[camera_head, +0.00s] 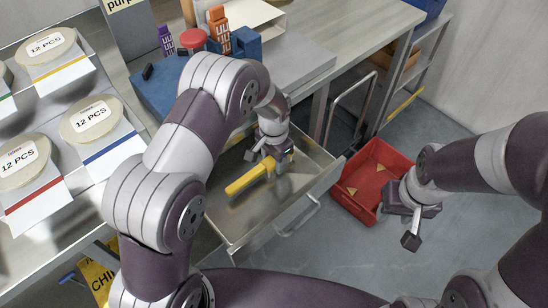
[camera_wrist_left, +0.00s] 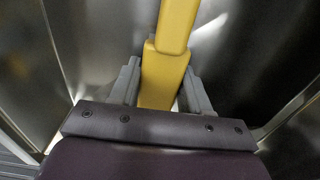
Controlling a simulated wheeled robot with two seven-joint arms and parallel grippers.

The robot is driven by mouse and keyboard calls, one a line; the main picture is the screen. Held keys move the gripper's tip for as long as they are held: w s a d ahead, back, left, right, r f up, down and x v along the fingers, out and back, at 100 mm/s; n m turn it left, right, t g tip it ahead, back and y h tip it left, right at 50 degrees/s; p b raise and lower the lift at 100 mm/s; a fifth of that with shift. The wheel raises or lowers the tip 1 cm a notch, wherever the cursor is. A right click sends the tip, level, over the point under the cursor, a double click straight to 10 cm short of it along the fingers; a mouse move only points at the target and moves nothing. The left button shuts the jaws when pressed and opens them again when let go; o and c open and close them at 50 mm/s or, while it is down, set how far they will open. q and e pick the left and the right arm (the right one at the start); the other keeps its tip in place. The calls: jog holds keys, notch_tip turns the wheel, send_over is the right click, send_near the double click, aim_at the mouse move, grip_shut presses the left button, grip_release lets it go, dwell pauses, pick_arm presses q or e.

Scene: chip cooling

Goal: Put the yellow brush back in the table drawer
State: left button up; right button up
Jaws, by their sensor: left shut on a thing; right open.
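The yellow brush (camera_head: 250,177) is over the open metal table drawer (camera_head: 240,222) in the head view. My left gripper (camera_head: 277,166) reaches into the drawer area and is shut on the brush. In the left wrist view the yellow brush (camera_wrist_left: 165,70) lies between the two grey fingers of my left gripper (camera_wrist_left: 163,88), with the drawer's metal walls around it. I cannot tell whether the brush touches the drawer floor. My right gripper (camera_head: 402,222) is open and empty, right of the drawer, in front of the red bin.
A red bin (camera_head: 362,211) with yellow pieces stands on the floor right of the drawer. The table holds a blue block (camera_head: 160,92) with coloured items, and labelled round packs (camera_head: 90,121) stand at the left. The drawer handle (camera_head: 299,216) sticks out in front.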

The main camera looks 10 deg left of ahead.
pick_arm(q)
jog(key=o, duration=1.3)
notch_tip(320, 180, up, 13)
jog(key=shift+f, duration=0.1)
